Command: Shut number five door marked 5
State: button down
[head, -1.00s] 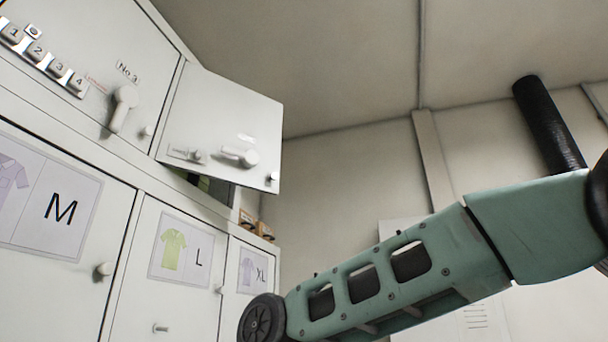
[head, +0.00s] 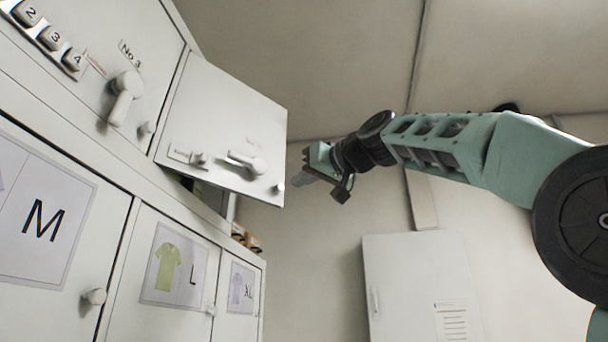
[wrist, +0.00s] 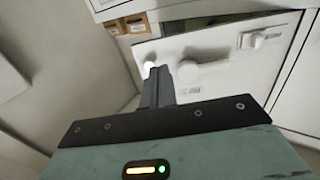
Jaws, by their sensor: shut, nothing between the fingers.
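An upper locker door (head: 225,125) stands swung open, with a lever handle (head: 247,162), a latch and a round knob (head: 279,187) near its free edge. No number 5 can be read on it. It also shows in the wrist view (wrist: 225,72). My gripper (head: 303,180) is shut and empty, just right of the door's free edge. In the wrist view my closed fingers (wrist: 158,85) point at the door beside the knob (wrist: 149,66); whether they touch it I cannot tell.
The No.3 door (head: 90,60) to the left is shut, with numbered keys. Lower doors marked M (head: 45,220), L (head: 175,265) and XL (head: 240,290) are shut. Small brown boxes (head: 246,238) sit beyond the open door. A white cabinet (head: 415,290) stands at the back wall.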

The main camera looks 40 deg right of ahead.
aim_at(265, 197)
jog(key=w+p, duration=0.2)
jog(key=w, duration=0.2)
jog(key=w+p, duration=0.2)
jog(key=w, duration=0.3)
jog(key=shift+w+a+r, duration=0.1)
jog(key=shift+w+a, duration=0.05)
jog(key=shift+a, duration=0.05)
jog(key=shift+w+p, duration=0.35)
jog(key=shift+w, duration=0.15)
jog(key=w+a+n+g+y+p, duration=0.1)
jog(key=w+n+y, duration=0.3)
jog(key=w, duration=0.9)
jog(key=shift+w+a+n+g+y+p, duration=0.4)
jog(key=shift+a+y, duration=0.4)
jog(key=shift+y, duration=0.7)
